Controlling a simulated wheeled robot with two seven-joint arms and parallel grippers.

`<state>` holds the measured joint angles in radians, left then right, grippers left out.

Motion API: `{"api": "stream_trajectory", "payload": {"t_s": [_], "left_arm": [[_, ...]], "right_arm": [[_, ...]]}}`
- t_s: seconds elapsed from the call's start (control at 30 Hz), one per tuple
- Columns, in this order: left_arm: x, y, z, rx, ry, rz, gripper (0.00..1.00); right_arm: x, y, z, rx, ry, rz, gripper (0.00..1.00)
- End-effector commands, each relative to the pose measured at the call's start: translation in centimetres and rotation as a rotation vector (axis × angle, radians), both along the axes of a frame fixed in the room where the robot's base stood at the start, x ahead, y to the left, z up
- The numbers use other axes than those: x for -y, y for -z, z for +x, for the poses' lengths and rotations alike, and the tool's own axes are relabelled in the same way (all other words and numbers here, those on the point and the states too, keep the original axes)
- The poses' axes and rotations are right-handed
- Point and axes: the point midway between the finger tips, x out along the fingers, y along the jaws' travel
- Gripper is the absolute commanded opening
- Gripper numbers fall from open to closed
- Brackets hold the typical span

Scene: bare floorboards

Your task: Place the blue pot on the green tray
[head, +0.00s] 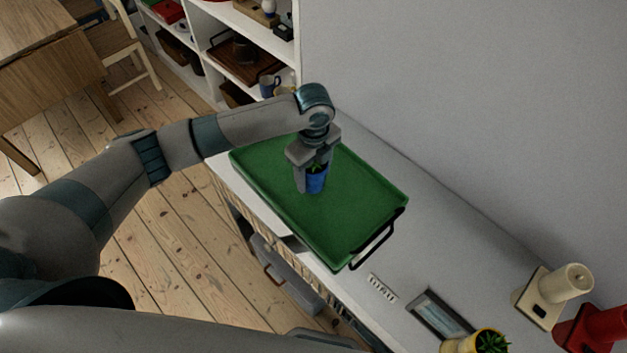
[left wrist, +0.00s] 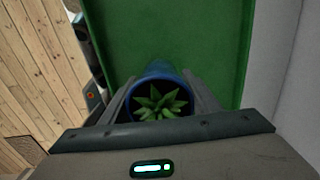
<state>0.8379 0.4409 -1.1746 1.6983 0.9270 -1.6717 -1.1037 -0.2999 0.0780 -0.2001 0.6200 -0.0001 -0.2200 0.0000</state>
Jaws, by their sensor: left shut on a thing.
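The blue pot (head: 316,182) holds a small green plant and is at my left gripper (head: 313,172) in the head view. The gripper is shut on the pot, with a finger on each side. In the left wrist view the pot (left wrist: 155,74) shows between the fingers, with the spiky plant inside its rim. The green tray (head: 349,207) lies on the white cabinet top, and the pot is over its middle part. I cannot tell whether the pot's base touches the tray. The tray also fills the upper middle of the left wrist view (left wrist: 165,30). My right gripper is not in view.
A yellow pot with a plant (head: 458,345), a picture frame (head: 440,314), a cream object (head: 562,285) and a red object (head: 597,329) stand at the right of the cabinet top. A white shelf (head: 262,98) stands behind. A grey wall (head: 480,110) borders the tray's far side.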

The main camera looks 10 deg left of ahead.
Motion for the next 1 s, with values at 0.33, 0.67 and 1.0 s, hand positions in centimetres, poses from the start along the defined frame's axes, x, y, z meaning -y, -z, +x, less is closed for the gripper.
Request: {"api": "stream_trajectory", "payload": {"t_s": [0.33,0.67,1.0], "left_arm": [[0.1,2.1,0.0,-0.001,-0.002,0.0,0.21],[0.0,3.9,0.0,0.002,0.0,0.0,0.21],[0.0,4.2,0.0,0.001,0.0,0.0,0.73]], "right_arm": [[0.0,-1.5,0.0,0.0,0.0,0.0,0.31],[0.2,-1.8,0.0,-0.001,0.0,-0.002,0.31],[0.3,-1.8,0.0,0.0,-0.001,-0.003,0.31]]}}
